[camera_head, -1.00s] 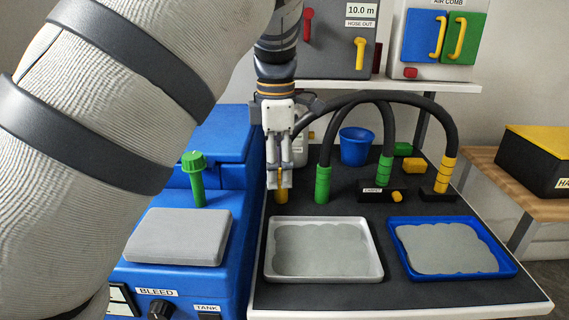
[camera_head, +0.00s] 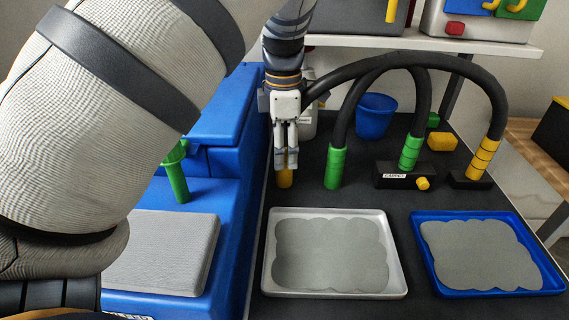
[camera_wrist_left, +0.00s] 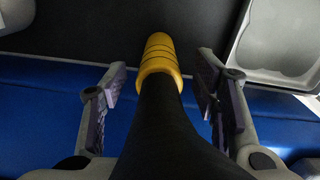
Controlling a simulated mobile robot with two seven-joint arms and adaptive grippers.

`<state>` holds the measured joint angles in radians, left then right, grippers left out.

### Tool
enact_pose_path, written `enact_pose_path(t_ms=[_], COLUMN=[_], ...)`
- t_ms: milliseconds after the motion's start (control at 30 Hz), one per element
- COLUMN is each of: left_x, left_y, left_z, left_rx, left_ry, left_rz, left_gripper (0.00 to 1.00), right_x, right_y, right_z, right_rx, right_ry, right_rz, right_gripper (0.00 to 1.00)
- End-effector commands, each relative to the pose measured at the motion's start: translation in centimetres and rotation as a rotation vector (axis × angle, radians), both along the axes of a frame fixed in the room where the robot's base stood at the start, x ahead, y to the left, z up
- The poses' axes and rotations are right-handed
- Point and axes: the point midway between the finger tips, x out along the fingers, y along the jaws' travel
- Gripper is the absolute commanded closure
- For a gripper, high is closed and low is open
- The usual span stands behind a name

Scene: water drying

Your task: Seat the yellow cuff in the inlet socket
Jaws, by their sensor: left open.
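My left gripper (camera_head: 286,160) points down at the left side of the dark table top, near the blue machine. It is open. In the left wrist view its two fingers (camera_wrist_left: 160,100) stand on either side of a black hose (camera_wrist_left: 165,130), with gaps. The yellow cuff (camera_wrist_left: 158,60) is on the end of this hose, beyond the fingertips. In the head view the cuff (camera_head: 286,179) shows just below the fingertips, partly hidden by them. The hose arches right to a yellow-banded end (camera_head: 483,158) in a black block (camera_head: 470,181). I cannot tell which part is the inlet socket.
A second hose with green cuffs (camera_head: 335,168) stands close right of my gripper. A white tray (camera_head: 393,286) and a blue tray (camera_head: 440,286) lie in front. A blue bucket (camera_head: 375,116) stands behind. The blue machine (camera_head: 225,150) with a green funnel (camera_head: 178,172) is at left.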

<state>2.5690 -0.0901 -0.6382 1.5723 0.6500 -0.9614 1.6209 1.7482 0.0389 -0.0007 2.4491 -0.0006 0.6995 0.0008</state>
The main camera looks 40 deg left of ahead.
Motion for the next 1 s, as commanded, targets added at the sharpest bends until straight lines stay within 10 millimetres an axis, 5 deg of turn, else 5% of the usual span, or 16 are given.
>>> enact_pose_path(t_ms=[167,400,667,1000], left_x=[0.0,0.0,0.0,0.1], left_y=[-0.1,-0.1,-0.1,-0.1], left_z=[-3.1,-3.4,-3.4,-2.9], left_rx=[0.0,0.0,0.0,0.001], left_ry=[0.001,-0.001,-0.001,-0.003], left_rz=[-0.001,-0.001,-0.001,-0.001], left_gripper=[0.45,0.45,0.99,0.99], right_x=[-0.1,-0.1,-0.1,0.0], right_y=[0.0,0.0,0.0,0.0], right_z=[-0.1,-0.1,-0.1,-0.1], right_rx=[0.0,0.0,0.0,0.0], right_ry=[0.003,0.003,0.003,0.001], right_rz=[0.0,0.001,0.001,0.001], right_gripper=[0.6,0.6,0.6,0.6])
